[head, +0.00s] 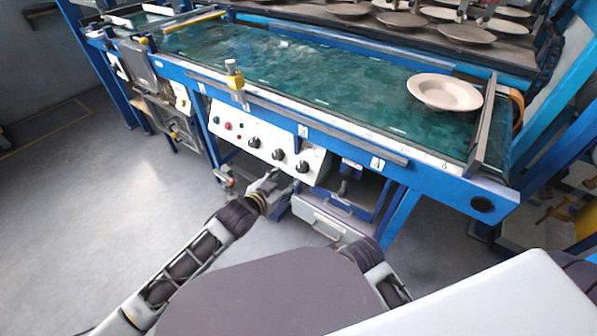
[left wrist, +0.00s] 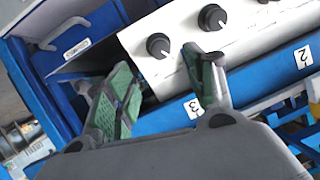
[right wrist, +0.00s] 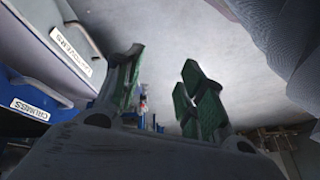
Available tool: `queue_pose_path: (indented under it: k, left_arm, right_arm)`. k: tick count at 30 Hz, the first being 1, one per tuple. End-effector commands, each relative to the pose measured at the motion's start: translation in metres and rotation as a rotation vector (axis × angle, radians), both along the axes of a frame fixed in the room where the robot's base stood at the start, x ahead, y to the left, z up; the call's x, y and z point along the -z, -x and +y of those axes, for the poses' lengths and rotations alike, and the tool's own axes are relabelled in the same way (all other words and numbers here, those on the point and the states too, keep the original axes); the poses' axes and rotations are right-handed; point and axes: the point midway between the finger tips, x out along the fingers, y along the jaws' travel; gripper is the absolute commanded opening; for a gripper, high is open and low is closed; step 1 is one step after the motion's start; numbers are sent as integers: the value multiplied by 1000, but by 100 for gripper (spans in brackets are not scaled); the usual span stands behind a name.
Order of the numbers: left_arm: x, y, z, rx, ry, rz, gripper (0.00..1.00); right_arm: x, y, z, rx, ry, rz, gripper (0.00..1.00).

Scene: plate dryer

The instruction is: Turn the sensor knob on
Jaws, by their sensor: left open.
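The white control panel (head: 265,133) on the front of the blue machine carries three black knobs in a row: left knob (head: 254,143), middle knob (head: 278,154) and right knob (head: 302,167). I cannot read which is the sensor knob. My left gripper (head: 277,188) is open and empty, below and in front of the panel. In the left wrist view, one knob (left wrist: 158,45) shows beyond and between the fingers, apart from them, and another knob (left wrist: 212,17) sits further right. My right gripper (right wrist: 160,85) is open and empty, low near the drawers; I cannot make it out in the head view.
A green-blue conveyor bed with a beige plate (head: 444,92) lies above the panel. A blue frame rail (left wrist: 235,95) runs along the panel's edge. Grey drawers with handles (right wrist: 50,55) are beside my right gripper. The floor at left (head: 90,190) is open.

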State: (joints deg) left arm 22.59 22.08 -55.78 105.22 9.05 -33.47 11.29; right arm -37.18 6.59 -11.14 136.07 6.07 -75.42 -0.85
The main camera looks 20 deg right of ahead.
Motion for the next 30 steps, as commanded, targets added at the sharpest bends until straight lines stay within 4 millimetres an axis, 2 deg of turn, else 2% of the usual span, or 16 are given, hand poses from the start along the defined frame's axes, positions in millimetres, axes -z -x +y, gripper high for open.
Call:
queue_pose_path:
  k: [3,30]
  left_arm:
    - [7,-9,-9,0,1,-1,54]
    - [39,-66,-66,0,-1,0,54]
  right_arm:
    - [18,1,4,3,-17,-9,40]
    - [86,-6,21,42,-128,-112,40]
